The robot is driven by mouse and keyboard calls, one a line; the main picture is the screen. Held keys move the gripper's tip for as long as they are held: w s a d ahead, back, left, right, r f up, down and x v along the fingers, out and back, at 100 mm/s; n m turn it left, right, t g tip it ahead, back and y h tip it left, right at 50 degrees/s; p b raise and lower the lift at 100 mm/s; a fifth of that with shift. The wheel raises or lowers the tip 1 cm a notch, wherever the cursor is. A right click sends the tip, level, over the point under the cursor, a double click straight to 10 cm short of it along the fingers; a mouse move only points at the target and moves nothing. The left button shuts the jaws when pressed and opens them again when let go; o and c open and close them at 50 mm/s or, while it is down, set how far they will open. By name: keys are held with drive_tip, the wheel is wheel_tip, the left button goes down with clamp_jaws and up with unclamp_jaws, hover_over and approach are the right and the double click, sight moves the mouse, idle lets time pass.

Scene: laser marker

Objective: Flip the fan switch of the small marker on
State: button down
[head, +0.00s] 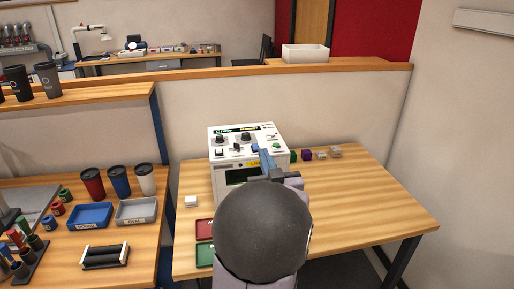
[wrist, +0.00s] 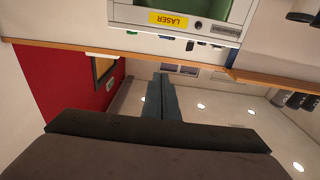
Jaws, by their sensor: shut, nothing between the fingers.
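The small marker (head: 226,163) is a white box on the wooden table in the head view, with a sloped control panel on its upper face. The panel carries dark knobs, small switches and a green button (head: 276,146). The fan switch cannot be told apart at this size. My gripper (head: 264,154) is shut and empty, its bluish fingers in front of the panel's right half, hiding part of it. Contact cannot be told. In the wrist view, my shut fingers (wrist: 161,78) point toward the marker's front (wrist: 130,14), which shows upside down with a yellow LASER label.
Small purple (head: 306,155) and green (head: 293,155) blocks stand right of the marker. A red tray (head: 204,230) and a green tray (head: 204,254) lie at the front left. A white block (head: 191,202) is left of it. The table's right side is clear.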

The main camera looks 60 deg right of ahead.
drive_tip(key=p, duration=0.3)
hover_over(257, 153)
drive_tip(key=v, duration=0.2)
drive_tip(key=shift+w+r, duration=0.1)
drive_tip(key=shift+r, duration=0.35)
drive_tip(key=shift+w+d+f, duration=0.2)
drive_tip(key=shift+f, duration=0.3)
drive_tip(key=shift+w+d+f, duration=0.15)
drive_tip(key=shift+f, duration=0.35)
drive_tip(key=shift+w+d+f, duration=0.1)
drive_tip(key=shift+f, duration=0.35)
drive_tip(key=shift+w+d+f, duration=0.1)
drive_tip(key=shift+f, duration=0.4)
